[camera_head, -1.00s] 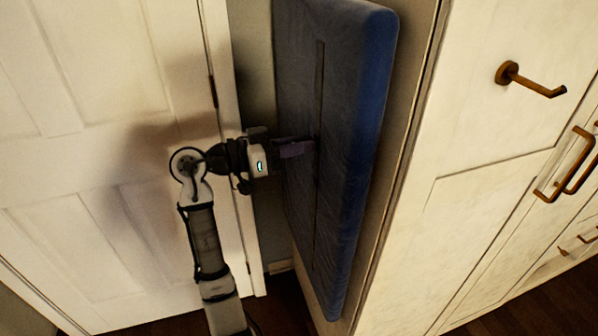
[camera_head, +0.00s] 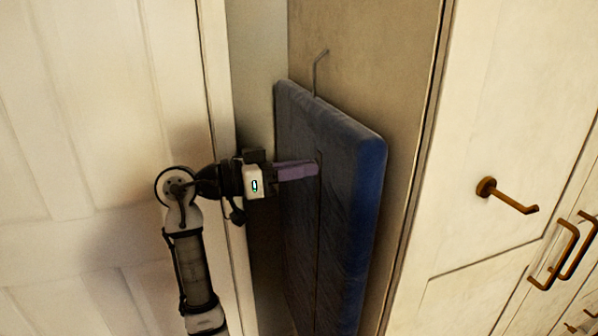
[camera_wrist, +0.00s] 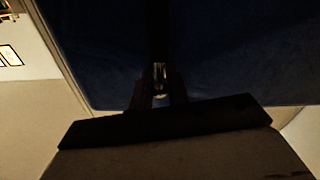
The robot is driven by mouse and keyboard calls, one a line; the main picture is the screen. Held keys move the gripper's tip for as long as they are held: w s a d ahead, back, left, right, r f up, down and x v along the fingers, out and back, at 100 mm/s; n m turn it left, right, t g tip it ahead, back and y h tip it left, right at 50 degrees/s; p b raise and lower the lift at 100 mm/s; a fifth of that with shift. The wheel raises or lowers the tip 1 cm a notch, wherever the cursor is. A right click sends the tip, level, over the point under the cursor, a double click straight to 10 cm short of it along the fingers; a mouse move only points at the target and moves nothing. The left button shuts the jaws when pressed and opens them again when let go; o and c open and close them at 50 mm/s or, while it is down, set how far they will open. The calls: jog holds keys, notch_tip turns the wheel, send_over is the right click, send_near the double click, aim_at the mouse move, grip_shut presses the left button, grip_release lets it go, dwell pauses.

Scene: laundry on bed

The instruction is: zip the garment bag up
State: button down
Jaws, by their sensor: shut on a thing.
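The blue garment bag (camera_head: 350,210) hangs upright in the narrow space between the white door and the cabinet. A hanger hook (camera_head: 318,70) rises from its top. A thin dark vertical zip line (camera_head: 319,240) runs down its front face; I cannot tell how far it is parted. My gripper (camera_head: 312,170) reaches in from the left, its purple fingers at the upper end of this line. In the wrist view my gripper (camera_wrist: 160,92) is shut on a small shiny zip pull (camera_wrist: 159,72), against the dark bag (camera_wrist: 95,50). The fingers hide part of the pull.
A white panelled door (camera_head: 100,150) stands close on the left, beside my arm. The cream cabinet (camera_head: 470,120) on the right has a projecting bronze hook (camera_head: 508,196) and bar handles (camera_head: 560,255). Room around the bag is tight.

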jog(key=shift+r, duration=0.2)
jog(key=c, duration=1.4)
grip_release()
jog(key=shift+f, duration=0.1)
jog(key=b+v, duration=0.4)
jog(key=v, duration=1)
